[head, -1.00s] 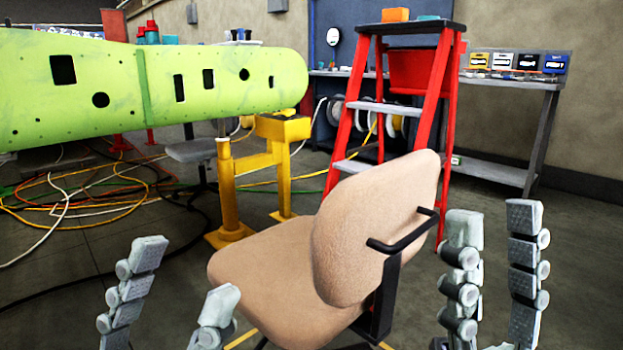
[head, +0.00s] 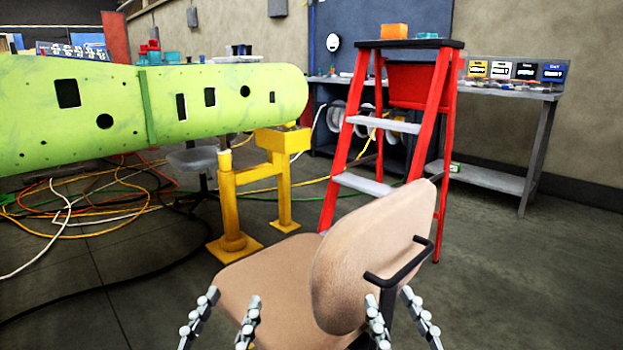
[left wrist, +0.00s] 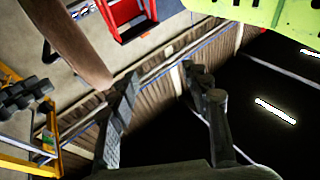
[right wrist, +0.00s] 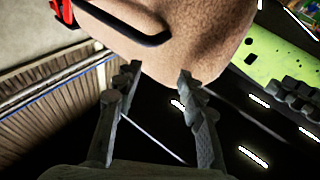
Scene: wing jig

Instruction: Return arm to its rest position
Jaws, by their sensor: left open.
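My left gripper (head: 232,297) is low in the head view, in front of the tan chair's seat. Its fingers stand apart with nothing between them; the left wrist view shows them apart too (left wrist: 163,82). My right gripper (head: 390,299) is low in the head view, by the lower part of the chair's backrest. Its fingers are also apart and empty, as in the right wrist view (right wrist: 158,80). Both hands point upward in the head view. Whether either touches the chair cannot be told.
The tan chair (head: 365,255) with a black handle stands directly ahead. A red stepladder (head: 350,150) is behind it. A green wing (head: 220,112) on yellow stands (head: 232,205) is at left. Cables (head: 80,215) lie on the left floor. A workbench (head: 500,84) stands back right; right floor is clear.

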